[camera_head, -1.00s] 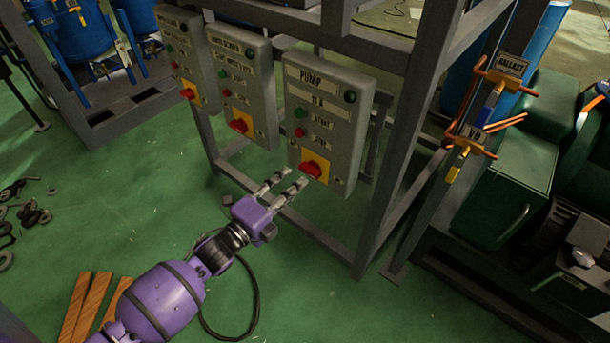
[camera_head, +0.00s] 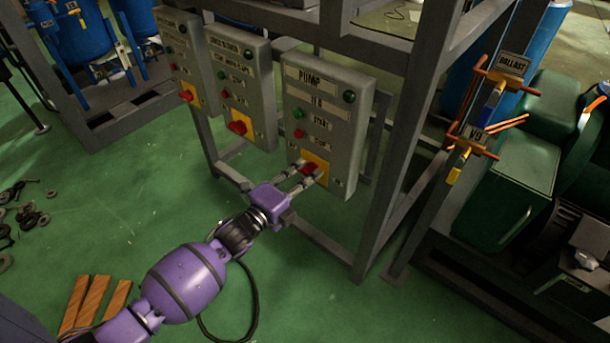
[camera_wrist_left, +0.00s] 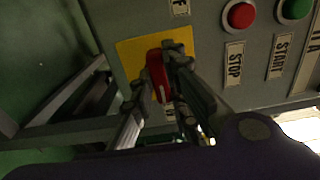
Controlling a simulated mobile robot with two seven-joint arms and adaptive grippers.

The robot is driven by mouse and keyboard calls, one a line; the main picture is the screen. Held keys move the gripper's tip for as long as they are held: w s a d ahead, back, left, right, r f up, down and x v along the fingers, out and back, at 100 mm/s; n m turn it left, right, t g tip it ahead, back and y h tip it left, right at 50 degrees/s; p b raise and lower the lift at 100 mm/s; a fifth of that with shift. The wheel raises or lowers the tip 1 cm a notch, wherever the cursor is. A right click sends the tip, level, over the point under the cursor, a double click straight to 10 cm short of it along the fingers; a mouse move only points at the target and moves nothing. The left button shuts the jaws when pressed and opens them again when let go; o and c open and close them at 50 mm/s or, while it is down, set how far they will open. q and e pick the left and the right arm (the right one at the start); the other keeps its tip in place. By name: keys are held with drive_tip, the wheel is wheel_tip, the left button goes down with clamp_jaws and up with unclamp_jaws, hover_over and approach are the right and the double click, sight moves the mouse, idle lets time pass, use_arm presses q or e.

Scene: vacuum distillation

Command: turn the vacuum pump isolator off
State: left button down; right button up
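The vacuum pump isolator is a red rotary handle (camera_head: 311,168) on a yellow plate (camera_head: 322,163), low on the grey panel labelled PUMP (camera_head: 330,92). The red handle (camera_wrist_left: 157,75) also shows in the left wrist view, with a white mark near its lower end. My left gripper (camera_head: 306,174) is at the handle, with one finger on each side of it. In the left wrist view its fingers (camera_wrist_left: 155,82) look open around the handle. The right finger is very close to it; contact is unclear. My right gripper is not in view.
Red stop (camera_head: 299,133) and green start (camera_head: 299,114) buttons sit above the isolator. Two similar panels (camera_head: 240,85) (camera_head: 180,60) hang to the left on the same frame. Metal frame posts (camera_head: 400,150) stand to the right. Wooden planks (camera_head: 90,300) lie on the floor.

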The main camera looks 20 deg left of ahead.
use_arm(q)
drive_tip(key=shift+n, duration=0.3)
drive_tip(key=n+p, duration=0.2)
drive_tip(key=n, duration=0.2)
drive_tip(key=shift+r+n+p, duration=0.1)
drive_tip(key=shift+n+p, duration=0.2)
drive_tip(key=shift+p, duration=0.1)
drive_tip(key=n+p, duration=0.1)
drive_tip(key=n, duration=0.3)
drive_tip(key=shift+n+p, duration=0.3)
drive_tip(key=shift+n, duration=0.9)
drive_tip(key=n+p, duration=0.1)
drive_tip(key=n, duration=0.2)
drive_tip(key=shift+n, duration=1.7)
